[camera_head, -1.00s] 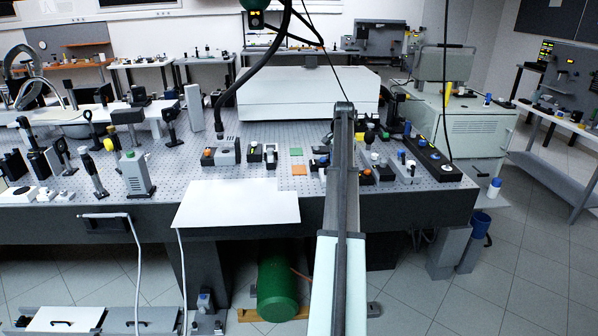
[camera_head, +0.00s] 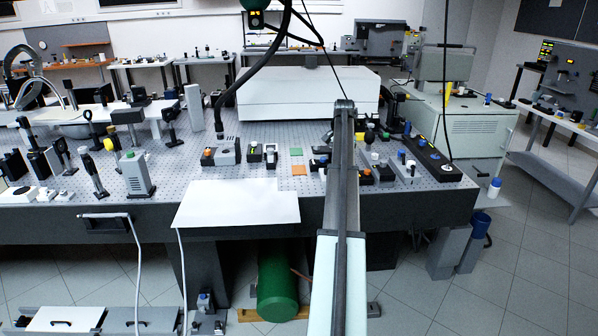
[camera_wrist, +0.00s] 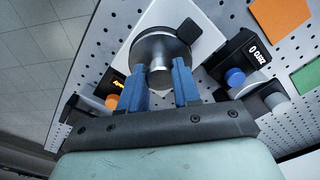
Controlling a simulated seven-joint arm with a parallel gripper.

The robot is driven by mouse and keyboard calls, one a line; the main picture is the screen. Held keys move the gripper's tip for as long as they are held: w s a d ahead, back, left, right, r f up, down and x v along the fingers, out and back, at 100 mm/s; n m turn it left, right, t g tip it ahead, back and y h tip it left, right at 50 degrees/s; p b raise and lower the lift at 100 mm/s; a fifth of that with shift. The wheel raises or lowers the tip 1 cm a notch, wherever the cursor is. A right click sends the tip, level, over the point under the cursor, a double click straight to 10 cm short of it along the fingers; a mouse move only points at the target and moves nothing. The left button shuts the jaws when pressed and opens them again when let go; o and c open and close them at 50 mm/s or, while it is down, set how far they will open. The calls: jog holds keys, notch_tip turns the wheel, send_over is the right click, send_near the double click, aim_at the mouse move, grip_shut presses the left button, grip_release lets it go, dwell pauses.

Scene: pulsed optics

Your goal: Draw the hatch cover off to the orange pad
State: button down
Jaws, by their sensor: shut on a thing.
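In the wrist view, the hatch cover (camera_wrist: 152,46) looks to be the round grey metal disc with a stubby cylindrical knob (camera_wrist: 160,76), over a pale plate (camera_wrist: 197,33). My gripper (camera_wrist: 161,72) has its two blue fingers on either side of this knob and is shut on it. Whether the disc rests on the plate or is lifted off cannot be told. The orange pad (camera_wrist: 280,14) lies flat and bare on the perforated table at the upper right; it also shows in the head view (camera_head: 299,170). My arm hides the gripper and cover in the head view.
A black labelled block (camera_wrist: 243,58) with a blue knob (camera_wrist: 235,77) stands close right of my gripper. An orange knob (camera_wrist: 112,101) is close at left. A green pad (camera_wrist: 307,76) lies beside the orange one. Perforated tabletop (camera_wrist: 236,17) is bare between plate and orange pad.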

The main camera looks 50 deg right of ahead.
jog(key=shift+r, duration=2.7)
jog(key=w+a+n, duration=0.2)
jog(key=w+a, duration=0.3)
jog(key=w, duration=0.7)
jog(key=r+m, duration=0.1)
send_over(299, 170)
jog(key=shift+w+f+m, duration=0.1)
jog(key=shift+f+m, duration=0.4)
jog(key=shift+f, duration=2)
jog(key=shift+f+m, duration=0.5)
jog(key=shift+f, duration=2)
jog(key=shift+f, duration=0.1)
jog(key=c, duration=0.8)
grip_release()
